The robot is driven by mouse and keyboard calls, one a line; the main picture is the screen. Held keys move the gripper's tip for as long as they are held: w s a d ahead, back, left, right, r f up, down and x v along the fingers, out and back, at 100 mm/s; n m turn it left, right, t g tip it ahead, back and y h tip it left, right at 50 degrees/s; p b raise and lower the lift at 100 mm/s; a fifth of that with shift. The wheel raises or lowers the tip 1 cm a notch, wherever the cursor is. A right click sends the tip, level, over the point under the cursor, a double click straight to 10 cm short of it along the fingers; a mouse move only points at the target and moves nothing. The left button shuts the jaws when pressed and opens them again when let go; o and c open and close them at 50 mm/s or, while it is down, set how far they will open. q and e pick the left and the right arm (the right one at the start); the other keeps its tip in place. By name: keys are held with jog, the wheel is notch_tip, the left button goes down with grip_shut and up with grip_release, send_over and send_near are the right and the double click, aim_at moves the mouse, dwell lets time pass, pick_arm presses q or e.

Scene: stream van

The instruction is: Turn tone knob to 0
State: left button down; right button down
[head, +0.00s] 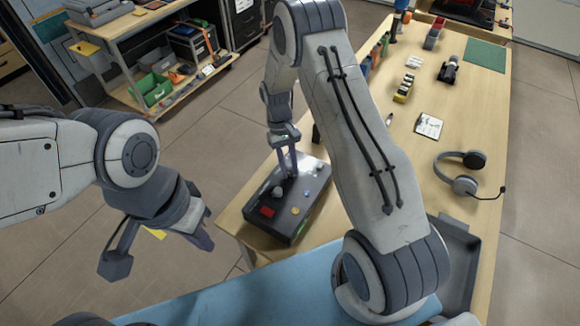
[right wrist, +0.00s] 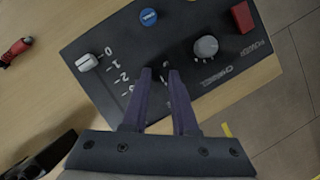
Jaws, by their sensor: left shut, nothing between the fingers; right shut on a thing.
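A dark control box (head: 312,202) sits on the wooden table's near left corner. Its top carries a grey round knob (right wrist: 205,46) above "CHANNEL" lettering, a white slider-like handle (right wrist: 88,62) at the 0 of a numbered scale, a blue button (right wrist: 148,17) and a red power button (right wrist: 243,17). My right gripper (right wrist: 160,75) is shut on a control between the scale and the grey knob. The fingers hide that control, so I cannot read its label or setting. My left gripper (head: 203,240) is shut and empty, left of the table.
A headset (head: 465,175), a white card (head: 429,125) and small items lie on the table right of my right arm. A blue surface (head: 250,300) is in front. A shelf with a green bin (head: 152,90) stands at the back left.

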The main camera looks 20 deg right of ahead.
jog(key=shift+w+r+n, duration=0.1)
jog(key=shift+w+n, duration=0.05)
jog(key=shift+n, duration=0.45)
jog(key=c, duration=0.8)
grip_release()
jog(key=shift+o, duration=0.6)
jog(key=b+v, duration=0.2)
jog(key=v, duration=0.8)
jog(key=shift+a+r, duration=0.2)
jog(key=shift+a, duration=0.05)
